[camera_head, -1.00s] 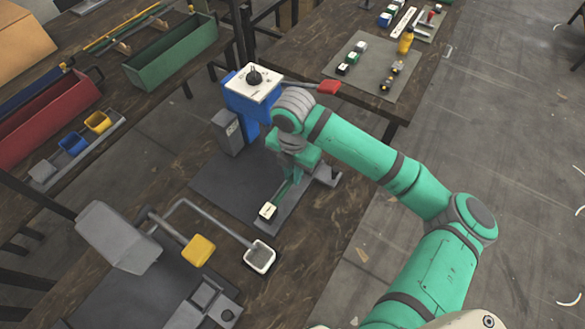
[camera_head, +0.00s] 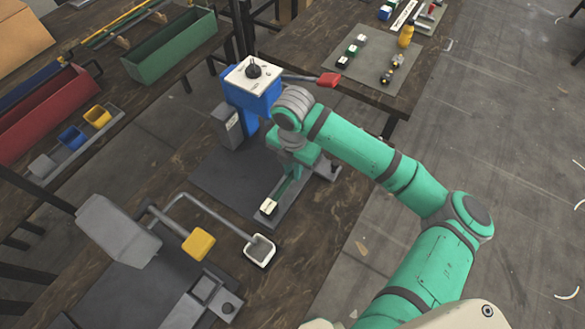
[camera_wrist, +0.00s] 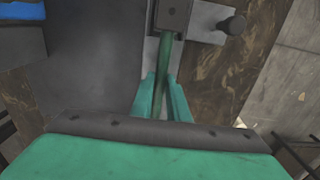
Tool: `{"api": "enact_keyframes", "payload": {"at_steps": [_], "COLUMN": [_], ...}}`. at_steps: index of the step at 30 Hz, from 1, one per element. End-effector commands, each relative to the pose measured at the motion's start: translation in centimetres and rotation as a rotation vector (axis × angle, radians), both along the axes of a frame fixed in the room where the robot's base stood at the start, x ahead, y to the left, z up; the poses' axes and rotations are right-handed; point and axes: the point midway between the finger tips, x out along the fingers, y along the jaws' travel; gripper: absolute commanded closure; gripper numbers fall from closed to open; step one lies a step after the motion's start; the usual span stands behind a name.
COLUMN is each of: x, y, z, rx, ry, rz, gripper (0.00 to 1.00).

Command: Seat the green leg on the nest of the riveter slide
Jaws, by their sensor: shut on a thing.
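The green leg (camera_wrist: 166,58) is a thin rod gripped between the two green fingers of my gripper (camera_wrist: 162,84). In the wrist view its far end meets a dark grey block (camera_wrist: 173,14) on the riveter slide. In the head view the leg (camera_head: 284,190) runs along the slide (camera_head: 278,213), with a pale block (camera_head: 268,207) at its near end. My gripper (camera_head: 294,165) is low over the slide, partly hidden by my wrist. I cannot tell whether the leg touches the nest or is fully seated.
The blue riveter (camera_head: 262,98) with its red-ended lever (camera_head: 328,79) stands close behind my wrist. A black knob (camera_wrist: 233,24) sticks up beside the slide. Floor is open at right.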

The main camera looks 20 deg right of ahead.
Motion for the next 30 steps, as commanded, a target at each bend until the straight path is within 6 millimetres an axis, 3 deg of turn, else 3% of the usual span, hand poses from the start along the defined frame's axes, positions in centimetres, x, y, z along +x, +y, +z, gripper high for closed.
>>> {"api": "enact_keyframes", "payload": {"at_steps": [23, 24, 26, 27, 30], "x": [-0.01, -0.01, -0.01, -0.01, -0.01], "y": [0.08, 0.08, 0.08, 0.08, 0.08], "z": [-0.94, -0.94, -0.94, -0.94, -0.94], "rx": [0.001, 0.001, 0.001, 0.000, 0.000], "ry": [0.000, 0.000, 0.000, 0.000, 0.000], "rz": [0.001, 0.001, 0.001, 0.001, 0.001], "gripper": [1.00, 0.83, 0.69, 0.64, 0.64]}}
